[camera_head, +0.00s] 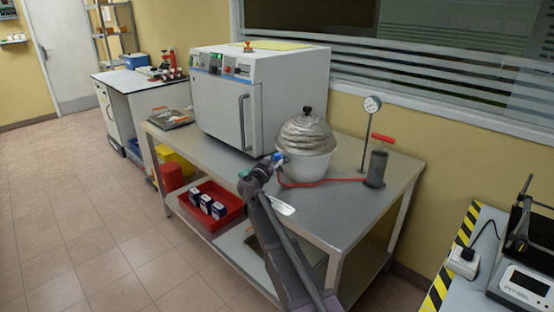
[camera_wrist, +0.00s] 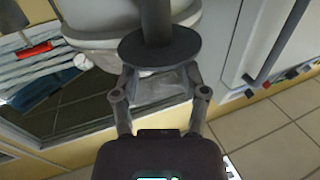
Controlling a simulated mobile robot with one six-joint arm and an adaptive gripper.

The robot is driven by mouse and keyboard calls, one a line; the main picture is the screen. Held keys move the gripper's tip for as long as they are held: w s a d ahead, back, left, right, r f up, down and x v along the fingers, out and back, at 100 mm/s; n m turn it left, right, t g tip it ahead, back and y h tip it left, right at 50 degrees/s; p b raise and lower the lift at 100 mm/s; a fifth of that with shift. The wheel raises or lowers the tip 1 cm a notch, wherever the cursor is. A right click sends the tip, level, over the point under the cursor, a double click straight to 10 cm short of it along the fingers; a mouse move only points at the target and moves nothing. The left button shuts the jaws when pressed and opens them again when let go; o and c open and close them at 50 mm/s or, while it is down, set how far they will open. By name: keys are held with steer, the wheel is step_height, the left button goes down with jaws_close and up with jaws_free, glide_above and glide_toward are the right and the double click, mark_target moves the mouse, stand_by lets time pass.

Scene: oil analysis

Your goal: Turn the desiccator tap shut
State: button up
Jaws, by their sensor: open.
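The desiccator (camera_head: 306,164), a white bowl under a silvery domed lid with a black knob, stands on the steel table. A small blue part (camera_head: 279,158) shows on its near left side, likely the tap. My gripper (camera_head: 268,164) is close beside that part; contact cannot be told. In the wrist view my gripper (camera_wrist: 160,72) has its two fingers apart. A dark grey disc with a stem (camera_wrist: 160,46) lies at the fingertips, possibly the tap; it does not look clamped. The pale bowl (camera_wrist: 105,32) shows behind it.
A red hose (camera_head: 335,181) runs to a dark pump (camera_head: 376,166) with a red handle. A gauge on a stand (camera_head: 370,108) is near it. A white oven (camera_head: 225,105) stands left of the desiccator. A red tray (camera_head: 213,222) with boxes is on the lower shelf.

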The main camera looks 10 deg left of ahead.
steer(key=v, duration=0.8)
steer(key=shift+s, duration=0.15)
steer(key=shift+a, duration=0.1)
